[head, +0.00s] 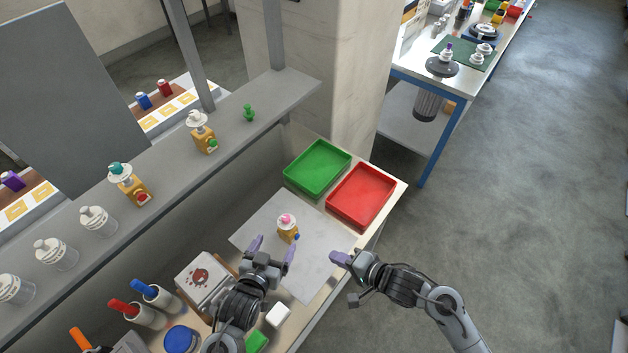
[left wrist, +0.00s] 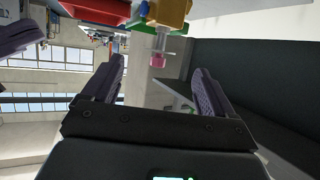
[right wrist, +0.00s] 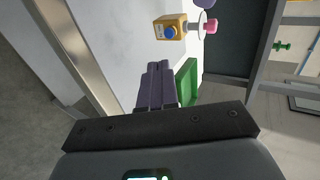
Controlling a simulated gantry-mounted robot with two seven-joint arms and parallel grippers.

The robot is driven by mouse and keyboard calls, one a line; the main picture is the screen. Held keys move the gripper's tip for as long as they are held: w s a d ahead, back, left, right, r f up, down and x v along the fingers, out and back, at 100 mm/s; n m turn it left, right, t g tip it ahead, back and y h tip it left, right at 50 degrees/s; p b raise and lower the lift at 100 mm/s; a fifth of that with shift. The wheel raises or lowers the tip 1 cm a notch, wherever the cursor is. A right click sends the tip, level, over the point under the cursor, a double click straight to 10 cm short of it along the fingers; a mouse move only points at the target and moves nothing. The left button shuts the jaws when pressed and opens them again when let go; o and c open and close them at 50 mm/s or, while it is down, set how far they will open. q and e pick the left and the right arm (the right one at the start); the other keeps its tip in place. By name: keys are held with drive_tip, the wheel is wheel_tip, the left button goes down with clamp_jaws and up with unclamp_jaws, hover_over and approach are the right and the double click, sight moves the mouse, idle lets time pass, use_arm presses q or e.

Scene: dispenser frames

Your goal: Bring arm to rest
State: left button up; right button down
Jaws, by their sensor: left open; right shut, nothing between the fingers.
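My left gripper (head: 272,249) is open and empty over the near part of the grey mat (head: 262,226), just in front of a yellow dispenser (head: 287,236) with a pink top and a blue knob. In the left wrist view its fingers (left wrist: 155,82) are spread, and the dispenser (left wrist: 172,14) appears beyond them. The dispenser stands apart from the fingers on the mat. My right gripper (head: 340,258) is shut and empty near the mat's right edge. In the right wrist view its purple fingers (right wrist: 157,88) are together, with the dispenser (right wrist: 169,28) beyond.
A green tray (head: 318,168) and a red tray (head: 361,195) stand behind the mat. A grey shelf (head: 170,160) holds other dispensers and a green piece (head: 249,113). Markers, a blue-lidded jar (head: 181,340) and a white block (head: 278,315) crowd the near left. Open floor lies right.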

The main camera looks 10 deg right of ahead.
drive_tip(key=s+r+h+p, duration=0.2)
drive_tip(key=s+r+p, duration=0.3)
drive_tip(key=r+p, duration=0.35)
drive_tip(key=s+r+h+p, duration=0.1)
drive_tip(key=s+r+p, duration=0.4)
drive_tip(key=r+p, duration=0.35)
use_arm(q)
drive_tip(key=s+a+r+n+g+y+p, duration=0.1)
drive_tip(key=s+a+r+g, duration=0.3)
drive_tip(key=s+a+r, duration=0.5)
drive_tip(key=s+a+r+n+g+y+p, duration=0.2)
drive_tip(key=s+a+r+g+y, duration=0.2)
drive_tip(key=s+a+r, duration=0.4)
drive_tip(key=s+r, duration=0.3)
drive_tip(key=s, duration=0.4)
drive_tip(key=shift+a+r+y, duration=0.15)
drive_tip(key=shift+a+y, duration=0.15)
drive_tip(key=shift+a, duration=0.05)
use_arm(e)
drive_tip(key=s+d+r+n+g+h, duration=0.4)
drive_tip(key=s+d+r+n+g, duration=0.1)
drive_tip(key=s+d+n, duration=0.4)
drive_tip(key=n, duration=0.2)
drive_tip(key=shift+d+r+n+h, duration=0.15)
drive_tip(key=shift+d+n+h, duration=0.15)
drive_tip(key=shift+h, duration=0.1)
